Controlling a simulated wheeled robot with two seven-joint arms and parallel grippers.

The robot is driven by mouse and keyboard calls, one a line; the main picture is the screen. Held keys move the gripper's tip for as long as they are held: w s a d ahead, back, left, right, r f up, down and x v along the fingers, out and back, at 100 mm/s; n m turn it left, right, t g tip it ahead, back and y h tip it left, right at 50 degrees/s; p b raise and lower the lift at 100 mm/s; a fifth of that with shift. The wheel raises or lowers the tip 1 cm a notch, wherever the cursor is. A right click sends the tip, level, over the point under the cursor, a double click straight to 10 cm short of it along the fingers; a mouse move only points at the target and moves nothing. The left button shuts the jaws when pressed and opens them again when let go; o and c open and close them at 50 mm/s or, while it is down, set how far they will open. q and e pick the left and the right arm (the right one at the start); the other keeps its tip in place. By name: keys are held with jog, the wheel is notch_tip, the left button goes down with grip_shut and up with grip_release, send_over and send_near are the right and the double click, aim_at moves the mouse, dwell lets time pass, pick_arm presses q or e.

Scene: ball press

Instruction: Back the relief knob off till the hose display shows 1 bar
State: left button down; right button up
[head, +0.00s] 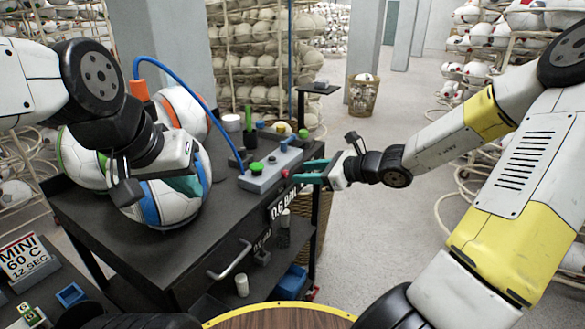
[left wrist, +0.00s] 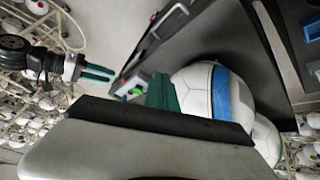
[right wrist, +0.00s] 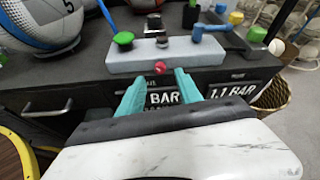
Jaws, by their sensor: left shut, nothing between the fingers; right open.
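A small red knob, which I take for the relief knob (right wrist: 160,67), sits on the front face of a grey block (right wrist: 190,57); the head view also shows it (head: 285,173). My right gripper (right wrist: 158,82) is open, its teal fingertips either side of and just short of the knob; I cannot tell if they touch it. In the right wrist view a right-hand display (right wrist: 231,92) reads 1.1 BAR and a left one (right wrist: 163,99) is partly hidden by a finger. Which is the hose display is unclear. My left gripper (head: 186,184) is shut and empty, in front of a blue-and-white ball (head: 168,205).
A blue hose (head: 180,82) arches over the balls from an orange fitting (head: 137,88). The block has a green knob (right wrist: 123,39) and a blue lever (right wrist: 212,28) on top. A drawer handle (head: 230,262) juts from the dark cart (head: 130,250).

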jog(key=shift+v, duration=1.35)
jog(key=shift+a, duration=0.1)
